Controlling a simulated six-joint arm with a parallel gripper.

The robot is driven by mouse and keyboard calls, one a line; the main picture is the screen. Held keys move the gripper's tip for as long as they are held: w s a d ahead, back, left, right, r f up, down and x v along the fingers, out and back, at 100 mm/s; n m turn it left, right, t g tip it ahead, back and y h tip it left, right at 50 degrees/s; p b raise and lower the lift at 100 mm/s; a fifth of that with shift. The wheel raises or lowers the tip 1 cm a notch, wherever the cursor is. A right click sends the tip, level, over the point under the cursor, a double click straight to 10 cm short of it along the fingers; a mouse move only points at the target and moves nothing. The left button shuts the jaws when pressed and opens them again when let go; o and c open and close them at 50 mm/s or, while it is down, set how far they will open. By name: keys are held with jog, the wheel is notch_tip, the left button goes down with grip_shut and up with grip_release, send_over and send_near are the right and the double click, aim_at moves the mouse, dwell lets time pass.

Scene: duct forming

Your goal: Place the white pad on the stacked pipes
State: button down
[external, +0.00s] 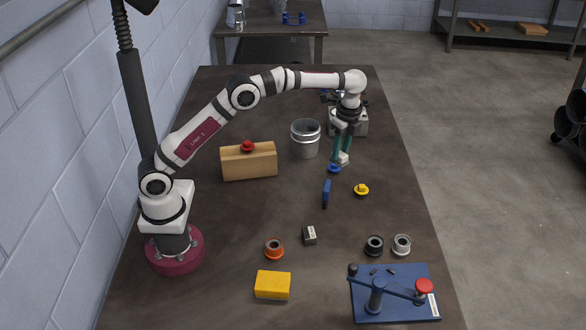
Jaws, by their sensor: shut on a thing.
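My gripper (343,153) is at the right end of my outstretched arm, pointing down over the far right part of the table. Its greenish fingers are shut on a small white piece, which looks like the white pad (343,159). The pad is partly hidden by the fingers. A silver ribbed metal cylinder, which looks like the stacked pipes (305,139), stands upright to the left of my gripper. Its open top faces up. The pad is apart from it. I cannot tell the pad's exact height above the table.
A blue round piece (334,169) lies just below my gripper. A wooden block (249,162) with a red knob is left of the cylinder. A blue bending tool (395,305) sits at the front right. Small parts lie scattered between.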

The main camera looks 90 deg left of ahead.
jog(key=s+a+r+m, duration=0.25)
jog(key=a+m, duration=0.35)
jog(key=a, duration=0.3)
jog(key=m+t, duration=0.1)
jog(key=m, duration=0.5)
send_over(298, 129)
jog(key=f, duration=0.3)
jog(key=d+f, duration=0.1)
jog(key=f, duration=0.1)
jog(key=shift+s+f, duration=0.1)
jog(key=shift+f, duration=0.25)
jog(key=shift+m, duration=0.3)
notch_tip(298, 129, down, 4)
jog(key=shift+a, duration=0.1)
jog(key=c, duration=0.5)
grip_release()
jog(key=shift+f, duration=0.1)
jog(key=shift+c, duration=0.2)
